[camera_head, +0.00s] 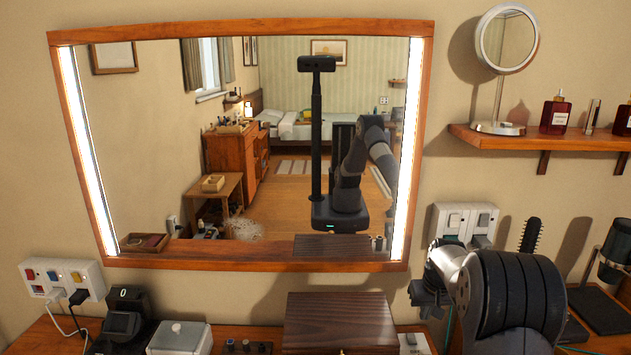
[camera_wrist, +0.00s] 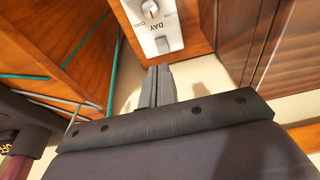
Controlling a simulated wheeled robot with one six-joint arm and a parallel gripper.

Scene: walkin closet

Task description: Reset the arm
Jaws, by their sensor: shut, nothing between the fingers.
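My arm reaches in from the lower right of the head view, with its large dark joint in front of the desk's right side. My gripper (camera_head: 425,292) is partly seen at its left end, beside the dark wooden box. In the wrist view my gripper (camera_wrist: 157,86) has its two grey fingers together, with nothing between them.
The dark wooden box (camera_head: 338,318) stands on the desk left of my gripper. A lit mirror (camera_head: 240,263) hangs behind. A white socket box (camera_head: 464,222) is on the wall. A shelf (camera_head: 545,143) holds a round mirror (camera_head: 507,38) and bottles. A teal cable (camera_wrist: 111,75) runs near the fingers.

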